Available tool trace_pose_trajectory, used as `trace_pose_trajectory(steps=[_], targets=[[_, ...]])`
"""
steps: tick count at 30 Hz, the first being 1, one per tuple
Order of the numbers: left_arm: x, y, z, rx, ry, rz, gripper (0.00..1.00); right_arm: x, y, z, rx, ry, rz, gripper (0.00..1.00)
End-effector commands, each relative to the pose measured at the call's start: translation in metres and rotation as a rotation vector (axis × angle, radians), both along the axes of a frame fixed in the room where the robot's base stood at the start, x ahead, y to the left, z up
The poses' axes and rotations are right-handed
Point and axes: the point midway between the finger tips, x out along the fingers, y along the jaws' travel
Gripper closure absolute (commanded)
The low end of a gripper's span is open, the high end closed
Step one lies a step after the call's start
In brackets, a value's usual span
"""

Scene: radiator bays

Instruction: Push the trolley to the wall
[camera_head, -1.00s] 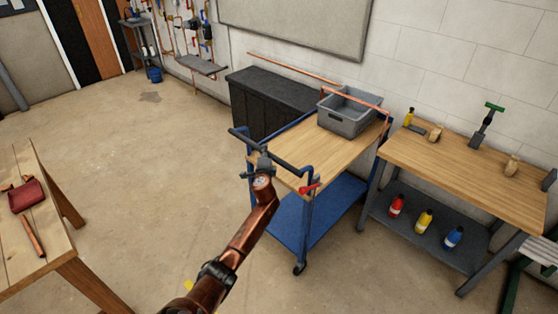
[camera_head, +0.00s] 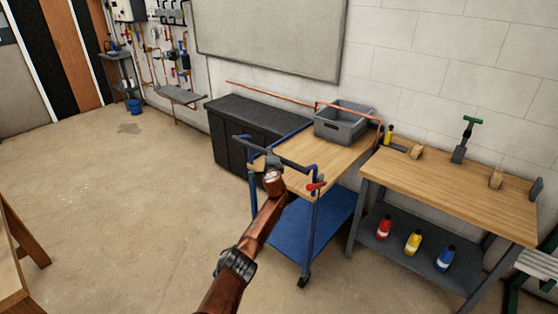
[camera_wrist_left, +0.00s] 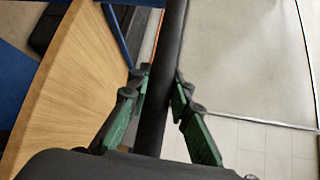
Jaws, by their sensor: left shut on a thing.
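The trolley (camera_head: 331,160) has a blue frame, a wooden top, a blue lower shelf (camera_head: 312,224) and a dark push handle (camera_head: 292,163). It stands upright, its far end close to the pale block wall (camera_head: 430,85). Any gap to the wall is hidden. My left gripper (camera_head: 265,163) is at the near left part of the handle. In the left wrist view my left gripper (camera_wrist_left: 160,90) has its green fingers shut around the dark handle bar (camera_wrist_left: 163,100). My right gripper is not in view.
A grey crate (camera_head: 342,130) sits on the trolley, with a copper pipe (camera_head: 278,95) by it. A black cabinet (camera_head: 233,150) stands left of the trolley, a workbench (camera_head: 440,187) close on its right. Another table (camera_head: 12,275) is at lower left. The left floor is clear.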

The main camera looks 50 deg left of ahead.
Motion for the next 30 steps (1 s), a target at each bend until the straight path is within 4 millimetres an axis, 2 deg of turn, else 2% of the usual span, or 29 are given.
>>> trace_pose_trajectory(steps=[12,13,19,21,30], targets=[[0.0,0.0033,0.0044,0.003,-0.007,-0.001,1.0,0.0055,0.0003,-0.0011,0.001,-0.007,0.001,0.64],[0.0002,0.0033,0.0047,0.003,-0.007,-0.001,0.79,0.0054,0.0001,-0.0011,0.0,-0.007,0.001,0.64],[-0.0011,0.0039,0.0036,0.002,-0.005,0.001,0.65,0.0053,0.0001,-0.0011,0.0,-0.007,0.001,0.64],[-0.0014,0.0041,0.0031,0.002,-0.005,0.002,0.63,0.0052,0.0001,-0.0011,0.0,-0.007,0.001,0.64],[-0.0015,0.0021,0.0017,0.001,-0.003,0.002,0.63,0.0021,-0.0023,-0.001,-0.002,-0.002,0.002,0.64]])
